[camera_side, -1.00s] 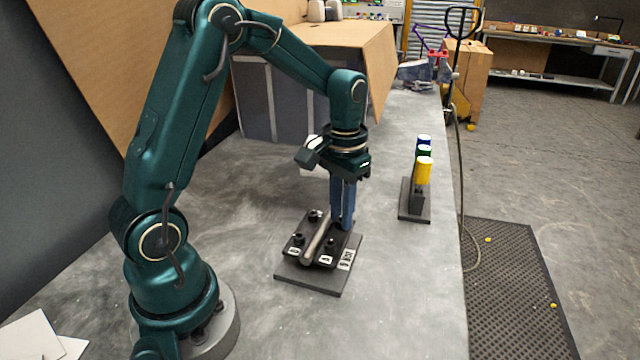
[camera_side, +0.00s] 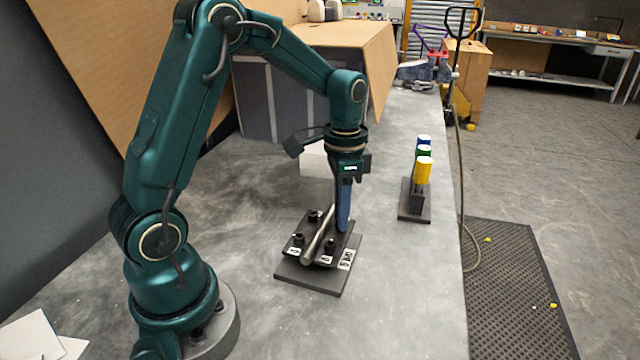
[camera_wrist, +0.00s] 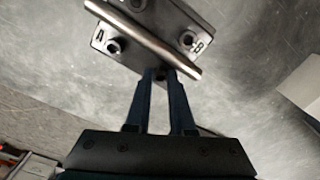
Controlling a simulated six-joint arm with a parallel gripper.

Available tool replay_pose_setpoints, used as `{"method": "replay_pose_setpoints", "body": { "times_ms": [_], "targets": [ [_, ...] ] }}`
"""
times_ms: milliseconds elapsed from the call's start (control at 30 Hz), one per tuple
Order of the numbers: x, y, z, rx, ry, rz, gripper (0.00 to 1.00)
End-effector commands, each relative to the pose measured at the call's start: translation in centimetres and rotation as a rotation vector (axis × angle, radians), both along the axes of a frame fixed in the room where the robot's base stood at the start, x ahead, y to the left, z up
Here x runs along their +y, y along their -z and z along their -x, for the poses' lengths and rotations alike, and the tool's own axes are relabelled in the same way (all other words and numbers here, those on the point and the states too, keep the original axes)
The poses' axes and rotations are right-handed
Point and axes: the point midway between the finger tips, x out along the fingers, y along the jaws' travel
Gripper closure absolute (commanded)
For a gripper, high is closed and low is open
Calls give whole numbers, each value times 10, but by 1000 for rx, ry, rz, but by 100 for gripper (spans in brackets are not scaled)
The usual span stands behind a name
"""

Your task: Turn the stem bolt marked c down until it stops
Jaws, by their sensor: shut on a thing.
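A dark stem clamp (camera_side: 322,262) sits on a flat base plate (camera_side: 318,283), with a metal tube (camera_side: 318,237) lying across it. Bolts show at its corners, among them the front left bolt (camera_side: 298,239), the back left bolt (camera_side: 314,215) and the front right bolt (camera_side: 330,245). My gripper (camera_side: 344,228) points down at the back right corner, shut on a bolt there. In the wrist view, my gripper (camera_wrist: 161,76) has its fingertips around that bolt, beside the tube. Labels A and B show by other bolts; I cannot read a c on the gripped one.
A rack (camera_side: 414,211) with blue, green and yellow capped cylinders stands to the right of the clamp, near the bench edge. A white box (camera_side: 314,162) stands behind my gripper.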

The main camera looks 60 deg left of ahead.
Motion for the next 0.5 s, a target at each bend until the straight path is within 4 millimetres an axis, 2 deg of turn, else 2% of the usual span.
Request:
{"method": "replay_pose_setpoints", "body": {
  "times_ms": [333, 367, 400, 433, 500],
  "targets": [
    [0, 1, -1, -2, 4, -2, 100],
    [0, 1, -1, -2, 4, -2, 75],
    [0, 1, -1, -2, 4, -2, 59],
    [0, 1, 0, -1, 4, -1, 48],
    [0, 1, 0, -1, 4, -1, 48]
  ]
}}
